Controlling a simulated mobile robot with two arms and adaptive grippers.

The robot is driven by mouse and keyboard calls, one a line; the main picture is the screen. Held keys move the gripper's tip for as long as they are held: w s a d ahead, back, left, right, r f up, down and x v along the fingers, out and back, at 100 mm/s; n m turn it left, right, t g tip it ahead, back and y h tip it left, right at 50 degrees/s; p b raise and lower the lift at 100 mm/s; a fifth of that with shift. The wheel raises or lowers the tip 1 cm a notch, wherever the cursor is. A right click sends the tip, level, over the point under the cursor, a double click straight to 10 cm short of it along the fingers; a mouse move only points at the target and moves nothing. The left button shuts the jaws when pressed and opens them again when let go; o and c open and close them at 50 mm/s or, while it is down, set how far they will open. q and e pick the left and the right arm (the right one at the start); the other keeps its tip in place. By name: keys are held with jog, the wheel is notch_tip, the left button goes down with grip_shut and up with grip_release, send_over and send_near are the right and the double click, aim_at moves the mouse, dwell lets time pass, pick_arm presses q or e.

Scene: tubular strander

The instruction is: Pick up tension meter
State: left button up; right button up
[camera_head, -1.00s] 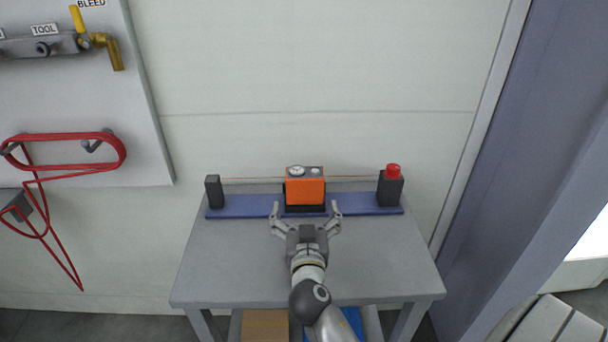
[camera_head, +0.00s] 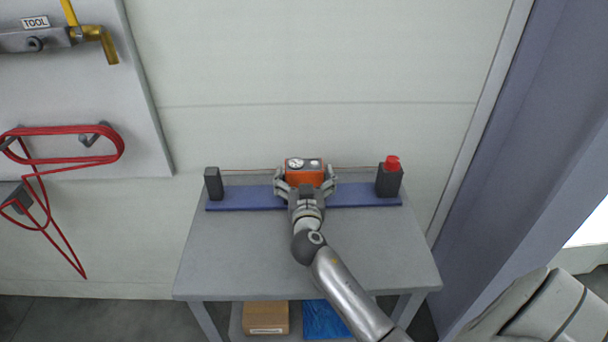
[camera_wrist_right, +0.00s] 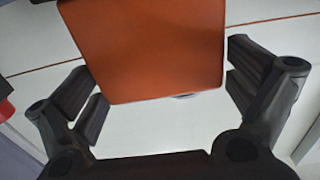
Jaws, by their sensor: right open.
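The tension meter is an orange box (camera_head: 305,178) with dials on its top, at the middle of the blue base plate (camera_head: 240,198) on the grey table. In the right wrist view the orange body (camera_wrist_right: 150,45) fills the upper middle, between the fingers. My right gripper (camera_head: 305,182) is open, with one finger at each side of the meter. In the right wrist view a gap shows between the right finger and the box; the left finger is closer. The lower part of the meter is hidden behind my gripper in the head view. My left gripper is not in view.
A black post (camera_head: 213,184) stands at the plate's left end. A black block with a red knob (camera_head: 392,162) stands at its right end. A thin red line runs between them at the meter. The grey table top (camera_head: 230,250) in front is clear.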

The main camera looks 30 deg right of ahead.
jog(key=shift+x, duration=1.15)
jog(key=c, duration=1.1)
jog(key=shift+r, duration=0.1)
